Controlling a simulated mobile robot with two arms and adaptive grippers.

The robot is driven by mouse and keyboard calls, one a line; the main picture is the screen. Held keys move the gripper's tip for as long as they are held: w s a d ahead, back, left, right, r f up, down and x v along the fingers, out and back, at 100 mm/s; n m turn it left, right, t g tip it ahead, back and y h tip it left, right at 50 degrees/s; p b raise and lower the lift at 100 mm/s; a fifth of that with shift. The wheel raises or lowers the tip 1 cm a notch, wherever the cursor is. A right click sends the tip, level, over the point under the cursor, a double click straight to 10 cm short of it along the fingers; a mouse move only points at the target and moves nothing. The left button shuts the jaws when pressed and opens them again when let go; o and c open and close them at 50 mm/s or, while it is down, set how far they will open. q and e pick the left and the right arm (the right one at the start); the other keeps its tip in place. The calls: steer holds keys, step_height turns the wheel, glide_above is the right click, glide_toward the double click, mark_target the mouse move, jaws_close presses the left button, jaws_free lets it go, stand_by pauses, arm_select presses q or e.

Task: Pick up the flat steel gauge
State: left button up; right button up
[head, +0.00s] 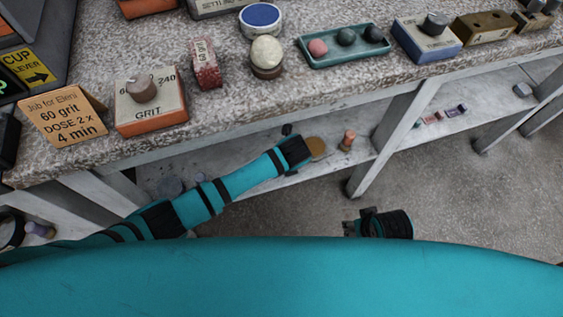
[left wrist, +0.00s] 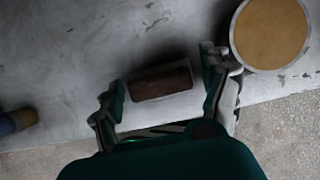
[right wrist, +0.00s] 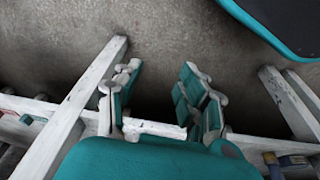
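I cannot pick out a flat steel gauge with certainty in any view. My left gripper (head: 290,133) is low over the shelf under the bench in the head view. In the left wrist view, the left gripper (left wrist: 164,95) has its fingers wide apart. A small dark brown rectangular block (left wrist: 161,83) shows between them on the grey shelf, and no grip on it is visible. My right gripper (head: 350,228) is in front of the shelf over the floor. In the right wrist view, the right gripper (right wrist: 158,98) is open and empty.
A tan round disc (left wrist: 271,34) lies on the shelf (left wrist: 50,80), right of my left gripper. The textured bench top (head: 220,112) overhangs the shelf. A bench leg (head: 385,150) stands right of the left gripper. Open floor (head: 470,200) lies at the right.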

arm_select(q)
steer(key=c, duration=1.1)
steer(key=shift+c, duration=0.3)
steer(key=shift+r, duration=0.1)
steer(key=shift+r, duration=0.15)
step_height(320, 180, up, 4)
steer(key=shift+w+f+p, duration=0.1)
steer(key=shift+f+p, duration=0.15)
steer(key=shift+p, duration=0.65)
steer(key=s+a+r+p, duration=0.1)
steer(key=s+a+p, duration=0.1)
steer(key=s, duration=1.4)
steer(key=shift+p, duration=0.8)
arm_select(e)
steer(key=s+f, duration=0.3)
steer(key=f, duration=0.5)
steer(key=s+f+g, duration=0.1)
steer(key=s+f, duration=0.3)
steer(key=f, duration=0.4)
steer(key=shift+s+d+f, duration=0.2)
steer(key=shift+d+f, duration=0.05)
steer(key=shift+d, duration=0.2)
arm_select(q)
steer(key=shift+a, duration=0.1)
